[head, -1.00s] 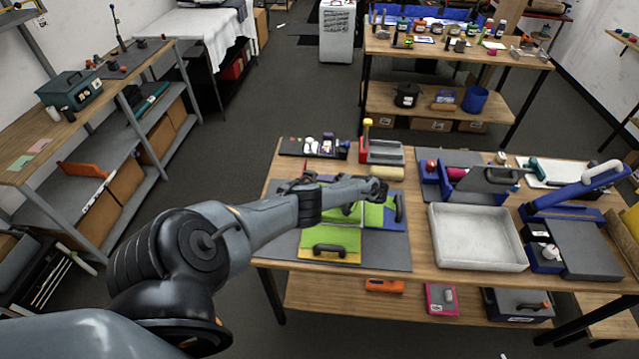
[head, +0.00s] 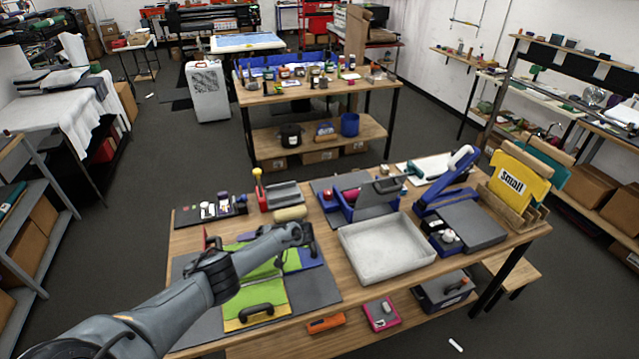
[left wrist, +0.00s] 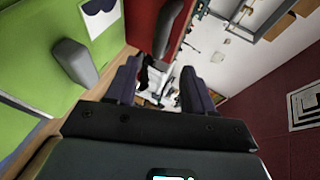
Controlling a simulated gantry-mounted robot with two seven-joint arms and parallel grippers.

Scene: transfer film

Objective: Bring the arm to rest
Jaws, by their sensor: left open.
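My left arm comes in from the lower left in the head view and reaches over the table. Its wrist end (head: 292,234) is above the far right part of the green boards (head: 258,262), close to a black handle. The fingers are hard to make out there. In the left wrist view my left gripper (left wrist: 160,87) shows two dark fingers spread apart with nothing between them. My right gripper is in neither view.
The wooden table (head: 325,262) bears a pale tray (head: 385,250), a blue press (head: 448,185) and a yellow board marked "Small" (head: 518,178) in a wooden rack. A beige roll (head: 290,213) lies by the wrist. A second bench (head: 335,92) stands behind, with open floor between.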

